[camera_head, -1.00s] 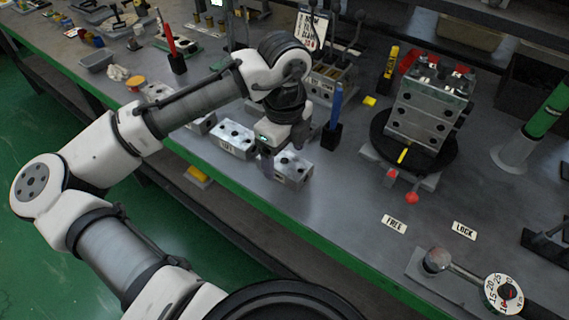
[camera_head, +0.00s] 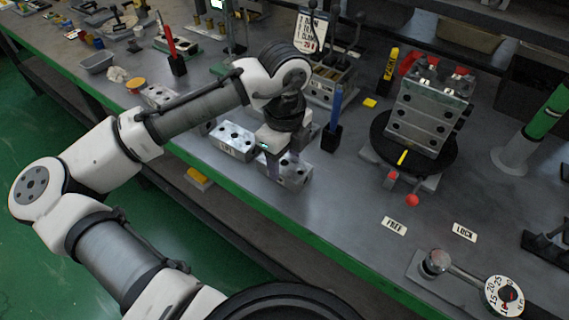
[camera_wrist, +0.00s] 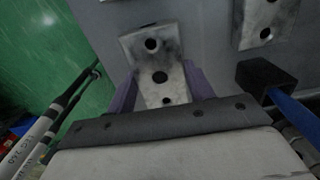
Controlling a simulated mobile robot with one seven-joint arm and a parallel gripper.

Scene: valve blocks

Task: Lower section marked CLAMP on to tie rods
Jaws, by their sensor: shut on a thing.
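My gripper (camera_head: 284,163) has its purple fingers down on either side of a grey metal section with holes (camera_head: 292,175), near the bench's front edge. In the wrist view the same section (camera_wrist: 160,77) sits between the fingers (camera_wrist: 160,90), and they are shut on it. It appears to rest on the bench. No CLAMP mark can be read on it. A stacked metal block (camera_head: 420,118) with red-topped parts stands on a black round turntable (camera_head: 442,161) at right. Tie rods cannot be clearly made out.
Another section (camera_head: 234,141) lies just left, its lettering too small to read. A black holder with a blue pen (camera_head: 332,136) stands close to my gripper's right. A red knob (camera_head: 412,200) and FREE (camera_head: 394,226) and LOCK (camera_head: 465,231) plates lie before the turntable.

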